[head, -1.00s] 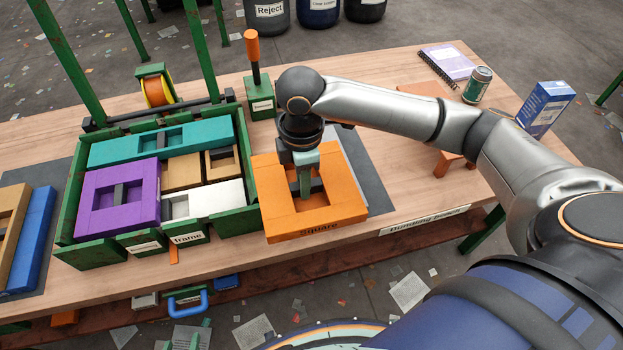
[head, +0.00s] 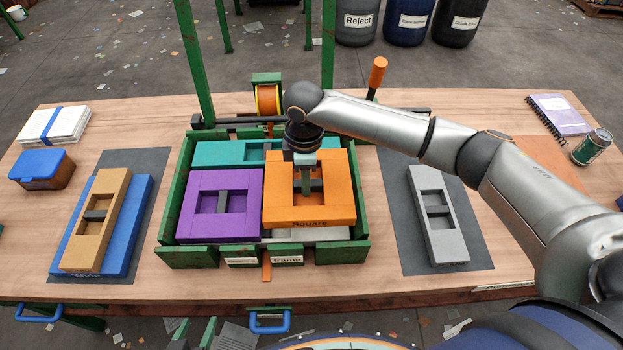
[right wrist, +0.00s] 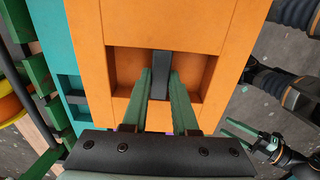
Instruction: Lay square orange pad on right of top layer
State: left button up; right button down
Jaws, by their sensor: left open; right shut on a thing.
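The square orange pad (head: 310,212), labelled Square, is over the right half of the green frame (head: 364,205). My right gripper (head: 308,185) is shut on the dark bar in the pad's middle; the right wrist view shows the grip (right wrist: 160,85). The purple pad (head: 187,205) lies at the left of the top layer, and the teal pad (head: 215,153) along the back. A white pad (head: 300,234) shows under the orange pad's front edge; I cannot tell whether they touch. My left gripper (head: 193,335) is open and empty in front of the table.
A tan pad (head: 82,245) and a blue pad (head: 128,230) lie stacked on the left mat. A grey pad (head: 447,235) lies on the right mat (head: 400,200). A green post (head: 328,60) rises behind the frame. A tape roll (head: 267,100) stands at the back.

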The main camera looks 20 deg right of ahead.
jog(key=shift+w+a+f+b, duration=0.1)
jog(key=shift+w+f+b, duration=0.05)
jog(key=shift+f+b, duration=0.5)
jog(key=shift+b, duration=0.45)
jog(key=shift+r+p, duration=0.2)
jog(key=shift+p, duration=0.6)
jog(key=shift+f, duration=0.1)
jog(key=shift+p, duration=0.6)
